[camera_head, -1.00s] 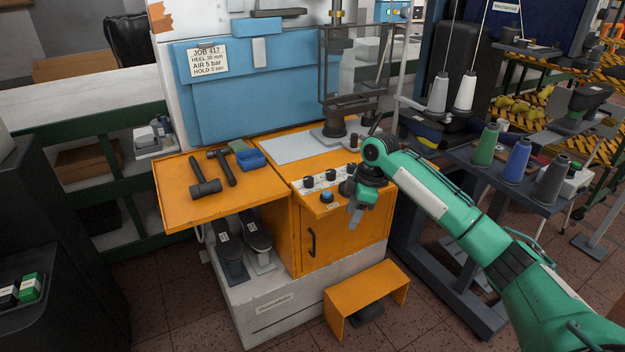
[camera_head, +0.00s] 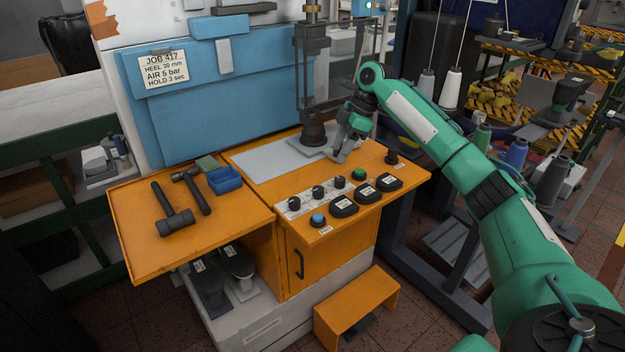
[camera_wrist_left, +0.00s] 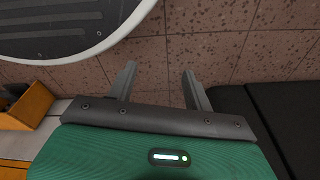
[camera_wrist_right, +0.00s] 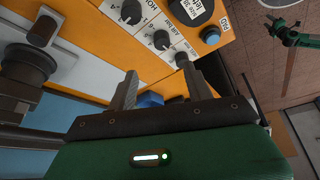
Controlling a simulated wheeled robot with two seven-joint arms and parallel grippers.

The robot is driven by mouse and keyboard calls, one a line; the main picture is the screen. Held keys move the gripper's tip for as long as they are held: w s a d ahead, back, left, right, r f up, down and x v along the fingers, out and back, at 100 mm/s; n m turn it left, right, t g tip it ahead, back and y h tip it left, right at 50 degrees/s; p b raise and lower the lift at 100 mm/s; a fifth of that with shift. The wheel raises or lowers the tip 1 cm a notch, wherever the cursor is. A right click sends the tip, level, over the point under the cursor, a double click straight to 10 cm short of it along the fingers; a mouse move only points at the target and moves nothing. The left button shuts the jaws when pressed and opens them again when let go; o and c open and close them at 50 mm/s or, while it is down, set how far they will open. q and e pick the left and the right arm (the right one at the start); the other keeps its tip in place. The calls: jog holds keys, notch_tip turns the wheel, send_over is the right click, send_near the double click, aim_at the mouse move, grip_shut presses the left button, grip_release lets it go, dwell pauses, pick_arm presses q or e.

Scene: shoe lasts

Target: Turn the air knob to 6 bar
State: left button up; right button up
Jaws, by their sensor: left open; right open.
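A white strip with three black knobs, a left knob (camera_head: 294,203), a middle knob (camera_head: 318,192) and a right knob (camera_head: 340,183), lies on the orange console top. The strip also shows in the right wrist view, with the middle knob (camera_wrist_right: 162,40) between two others. A label there seems to read AIR, but the small print is blurred. My right gripper (camera_head: 342,156) is open and empty, above the console behind the right knob; its fingers (camera_wrist_right: 160,72) point toward the knobs without touching them. My left gripper (camera_wrist_left: 158,78) is open and empty over the floor.
Hammers (camera_head: 175,222) and a blue tray (camera_head: 225,180) lie left. A press column (camera_head: 313,100) stands behind.

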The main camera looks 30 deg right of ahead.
aim_at(321, 188)
jog(key=x, duration=1.3)
jog(key=shift+s+a+f, duration=0.1)
jog(key=shift+a, duration=0.1)
jog(key=c, duration=1)
